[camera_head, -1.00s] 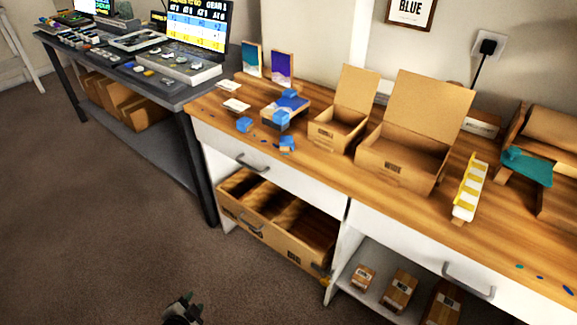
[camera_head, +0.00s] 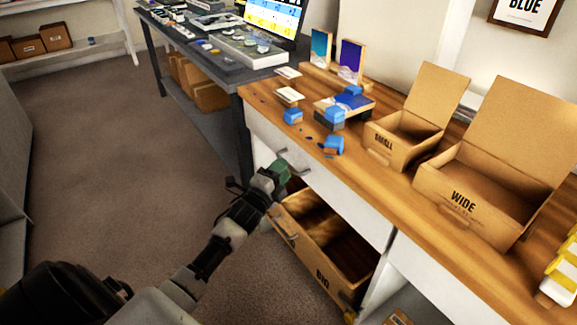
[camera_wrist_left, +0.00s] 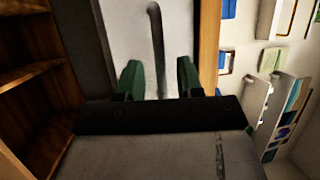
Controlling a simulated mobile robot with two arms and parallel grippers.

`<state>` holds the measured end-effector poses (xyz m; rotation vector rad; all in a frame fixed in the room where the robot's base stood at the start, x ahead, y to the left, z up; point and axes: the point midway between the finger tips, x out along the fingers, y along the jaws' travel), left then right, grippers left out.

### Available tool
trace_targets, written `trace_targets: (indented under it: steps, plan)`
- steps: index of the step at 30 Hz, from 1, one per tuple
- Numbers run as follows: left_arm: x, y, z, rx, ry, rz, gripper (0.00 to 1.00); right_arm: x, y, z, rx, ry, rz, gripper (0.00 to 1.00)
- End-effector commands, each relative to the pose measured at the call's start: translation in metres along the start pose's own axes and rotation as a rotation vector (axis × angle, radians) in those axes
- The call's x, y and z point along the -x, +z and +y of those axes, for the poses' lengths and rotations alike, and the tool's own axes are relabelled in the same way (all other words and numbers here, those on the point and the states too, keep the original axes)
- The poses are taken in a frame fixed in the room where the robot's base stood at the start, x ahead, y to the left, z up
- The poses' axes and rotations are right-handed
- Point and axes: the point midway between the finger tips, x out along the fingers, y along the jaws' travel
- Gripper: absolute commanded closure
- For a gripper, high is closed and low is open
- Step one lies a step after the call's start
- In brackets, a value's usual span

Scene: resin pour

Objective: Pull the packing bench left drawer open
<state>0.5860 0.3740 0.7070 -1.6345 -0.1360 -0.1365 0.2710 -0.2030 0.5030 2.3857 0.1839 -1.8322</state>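The packing bench's left drawer (camera_head: 345,200) has a white front below the wooden top, and it looks shut. Its grey bar handle (camera_head: 296,172) is partly hidden behind my left gripper (camera_head: 277,170). In the left wrist view the drawer front (camera_wrist_left: 120,35) is close ahead. There the green fingers of my left gripper (camera_wrist_left: 158,80) are spread apart, with the handle (camera_wrist_left: 156,40) running into the gap between them. I cannot tell whether they touch it. My right gripper is not in view.
Below the drawer, an open brown bin (camera_head: 320,262) with its own handle juts out under my left gripper. Cardboard boxes, including a wide one (camera_head: 462,200), and blue pieces (camera_head: 333,145) stand on the bench top. A dark table (camera_head: 222,75) stands left; carpet (camera_head: 100,150) is clear.

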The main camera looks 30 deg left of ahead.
Motion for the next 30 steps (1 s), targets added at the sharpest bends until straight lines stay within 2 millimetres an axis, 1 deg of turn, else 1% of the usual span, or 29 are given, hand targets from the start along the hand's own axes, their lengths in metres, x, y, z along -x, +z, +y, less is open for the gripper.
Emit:
trace_targets:
  steps: [1, 6, 10, 17, 24, 30]
  plan:
    - [-0.009, 0.000, 0.000, -0.001, -0.002, 0.000, 0.64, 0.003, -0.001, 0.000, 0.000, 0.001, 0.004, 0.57]
    - [-0.025, 0.000, 0.001, -0.001, 0.001, 0.000, 0.64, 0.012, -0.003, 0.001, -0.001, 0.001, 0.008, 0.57]
    - [-0.030, 0.000, 0.001, -0.001, 0.002, -0.001, 0.64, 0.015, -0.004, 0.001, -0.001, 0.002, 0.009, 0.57]
    - [-0.030, 0.000, 0.001, 0.000, 0.002, -0.001, 0.64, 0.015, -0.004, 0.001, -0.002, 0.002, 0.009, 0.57]
    - [-0.030, 0.000, 0.001, 0.000, 0.002, -0.001, 1.00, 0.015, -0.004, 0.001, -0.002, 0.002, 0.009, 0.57]
    - [-0.030, 0.000, 0.001, 0.000, 0.002, -0.001, 1.00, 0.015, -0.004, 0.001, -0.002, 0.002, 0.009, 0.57]
